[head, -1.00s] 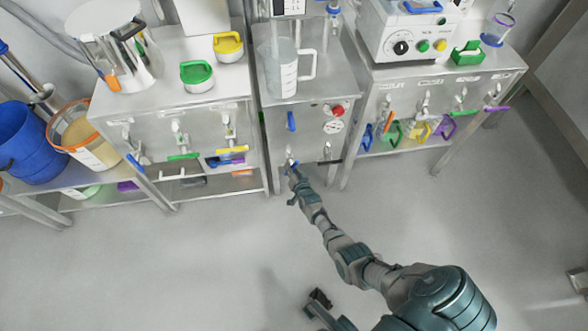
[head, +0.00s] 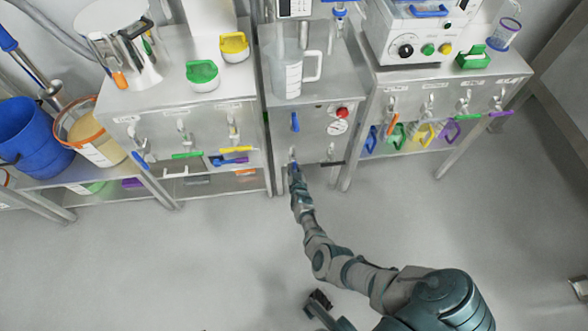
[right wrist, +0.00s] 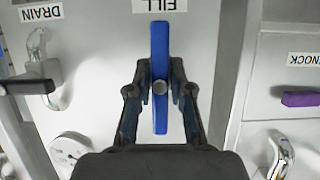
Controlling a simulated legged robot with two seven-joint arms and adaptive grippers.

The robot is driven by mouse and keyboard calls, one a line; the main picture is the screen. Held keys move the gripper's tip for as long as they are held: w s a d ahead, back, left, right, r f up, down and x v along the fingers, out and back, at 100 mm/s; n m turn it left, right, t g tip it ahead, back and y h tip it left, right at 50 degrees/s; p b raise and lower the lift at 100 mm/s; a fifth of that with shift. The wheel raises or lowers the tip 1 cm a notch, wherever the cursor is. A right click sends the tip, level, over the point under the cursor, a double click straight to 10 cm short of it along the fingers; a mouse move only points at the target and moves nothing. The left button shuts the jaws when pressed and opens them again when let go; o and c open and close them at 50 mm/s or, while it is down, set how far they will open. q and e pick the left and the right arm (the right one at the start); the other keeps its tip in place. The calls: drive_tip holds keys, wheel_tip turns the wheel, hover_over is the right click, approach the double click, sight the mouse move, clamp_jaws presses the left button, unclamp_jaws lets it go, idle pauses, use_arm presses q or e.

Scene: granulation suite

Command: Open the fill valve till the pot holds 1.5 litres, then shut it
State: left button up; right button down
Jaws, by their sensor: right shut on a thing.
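My right gripper (head: 294,169) is at the lower left of the middle cabinet's front panel. In the right wrist view my right gripper (right wrist: 160,90) is shut on the blue fill valve handle (right wrist: 160,52), one finger on each side. The handle stands lengthwise up and down in that view, in line with the FILL label (right wrist: 160,5), which appears upside down. The clear graduated pot (head: 288,72) stands on the cabinet top. I cannot read its level.
The drain valve's black handle (right wrist: 30,87) is beside the fill valve, and a gauge (right wrist: 70,148) is near it. Benches with coloured handles flank the cabinet. The floor in front is largely clear.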

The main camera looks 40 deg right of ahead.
drive_tip(key=c, duration=1)
unclamp_jaws()
drive_tip(key=shift+f, duration=0.1)
drive_tip(key=shift+c, duration=0.2)
drive_tip(key=v, duration=0.7)
drive_tip(key=shift+s, duration=0.1)
